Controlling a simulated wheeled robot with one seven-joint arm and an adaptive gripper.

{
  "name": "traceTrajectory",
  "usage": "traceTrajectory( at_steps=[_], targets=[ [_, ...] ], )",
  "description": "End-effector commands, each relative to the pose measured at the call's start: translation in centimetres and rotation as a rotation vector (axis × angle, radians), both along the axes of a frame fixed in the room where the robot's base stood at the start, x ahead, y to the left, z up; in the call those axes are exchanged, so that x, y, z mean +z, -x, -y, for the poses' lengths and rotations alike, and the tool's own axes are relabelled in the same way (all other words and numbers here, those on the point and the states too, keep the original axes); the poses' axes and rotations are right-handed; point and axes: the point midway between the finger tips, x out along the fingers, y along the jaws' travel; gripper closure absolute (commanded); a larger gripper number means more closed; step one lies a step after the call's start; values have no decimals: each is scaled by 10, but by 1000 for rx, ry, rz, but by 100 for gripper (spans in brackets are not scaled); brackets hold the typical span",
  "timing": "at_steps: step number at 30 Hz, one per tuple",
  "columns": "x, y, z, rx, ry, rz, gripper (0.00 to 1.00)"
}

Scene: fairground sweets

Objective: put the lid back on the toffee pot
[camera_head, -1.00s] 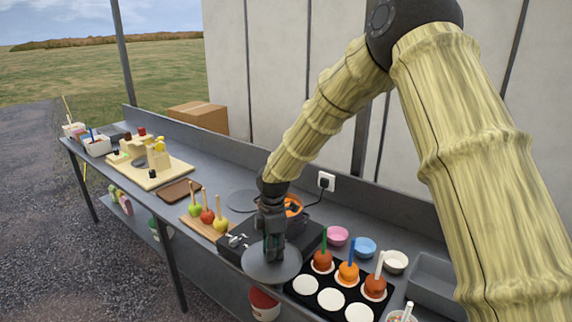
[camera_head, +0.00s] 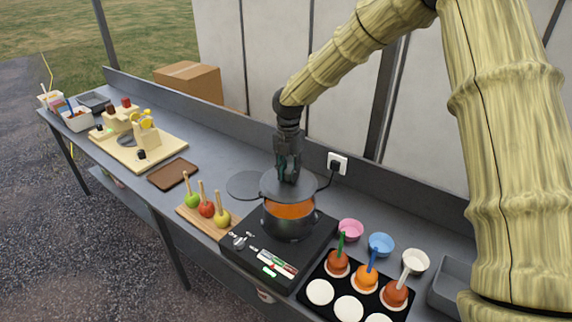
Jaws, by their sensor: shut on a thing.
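The toffee pot (camera_head: 287,222) is dark and stands on a black hob (camera_head: 272,250). Orange toffee (camera_head: 290,209) shows inside it below the lid. My gripper (camera_head: 288,178) is shut on the grey round lid (camera_head: 306,188). It holds the lid from above, over the pot and towards its back edge. The front of the pot's opening is uncovered. The gripper hides part of the lid's middle, so its knob cannot be made out. Whether the lid touches the rim is hard to tell.
A black tray (camera_head: 318,275) with white rounds and dipped apples is at the right front. Pink (camera_head: 350,230), blue (camera_head: 381,244) and white bowls (camera_head: 415,261) stand behind it. A flat grey disc (camera_head: 245,185) lies behind the hob.

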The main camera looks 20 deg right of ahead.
Motion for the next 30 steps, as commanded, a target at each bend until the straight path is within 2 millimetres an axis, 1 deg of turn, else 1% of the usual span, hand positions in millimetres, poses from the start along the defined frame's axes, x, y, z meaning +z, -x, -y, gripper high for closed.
traceTrajectory(
  at_steps=[5, 19, 30],
  targets=[
    [-10, -1, 3, -5, 0, -1, 100],
    [-44, -2, 0, -3, 2, -1, 100],
    [-63, -3, -1, -2, 0, -2, 100]
  ],
)
